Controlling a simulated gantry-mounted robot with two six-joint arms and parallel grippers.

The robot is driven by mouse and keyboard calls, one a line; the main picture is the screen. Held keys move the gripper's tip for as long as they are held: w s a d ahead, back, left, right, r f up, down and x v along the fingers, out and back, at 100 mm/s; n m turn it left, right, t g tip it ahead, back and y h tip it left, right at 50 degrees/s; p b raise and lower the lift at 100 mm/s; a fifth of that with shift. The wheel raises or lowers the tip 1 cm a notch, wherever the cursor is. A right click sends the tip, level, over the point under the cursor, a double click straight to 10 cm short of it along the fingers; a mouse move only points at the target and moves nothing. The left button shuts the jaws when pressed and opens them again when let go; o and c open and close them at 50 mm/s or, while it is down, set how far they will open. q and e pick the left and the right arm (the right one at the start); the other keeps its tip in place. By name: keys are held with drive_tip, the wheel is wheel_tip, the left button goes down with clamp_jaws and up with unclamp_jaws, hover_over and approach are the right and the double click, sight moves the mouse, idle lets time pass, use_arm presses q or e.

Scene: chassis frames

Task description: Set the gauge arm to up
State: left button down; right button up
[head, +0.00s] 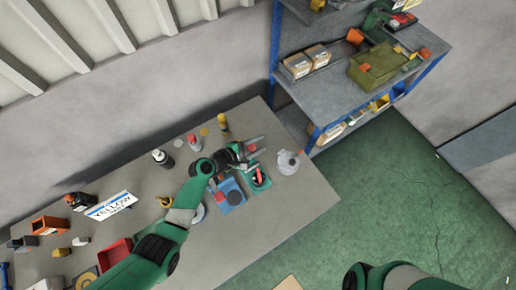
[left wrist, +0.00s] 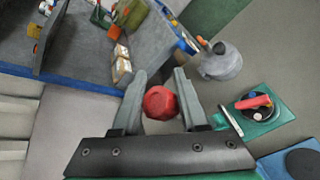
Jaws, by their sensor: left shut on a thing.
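My left gripper (head: 254,151) is over the far right part of the grey workbench, fingers pointing right. In the left wrist view, its two fingers (left wrist: 160,85) are on either side of a red faceted knob (left wrist: 160,102), and they are shut on it. The knob also shows as a red spot in the head view (head: 250,148). What the knob is fixed to is hidden. Beside the gripper is a green unit with a dark round dial and a red lever (head: 260,177), also in the left wrist view (left wrist: 254,103). I cannot tell which part is the gauge arm. My right gripper is out of view.
A blue block with a dark disc (head: 230,192) adjoins the green unit. A grey rounded fixture (head: 288,162) stands near the bench's right edge. Bottles (head: 163,158) stand behind my left arm. A blue-framed shelf (head: 350,80) stands beyond the bench.

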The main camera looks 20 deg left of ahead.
use_arm(q)
drive_tip(key=shift+w+a, duration=0.2)
drive_tip(key=shift+a, duration=0.1)
drive_tip(key=c, duration=0.5)
unclamp_jaws()
drive_tip(key=shift+c, duration=0.2)
drive_tip(key=p+v, duration=0.4)
drive_tip(key=v, duration=0.7)
drive_tip(key=shift+s+r, duration=0.2)
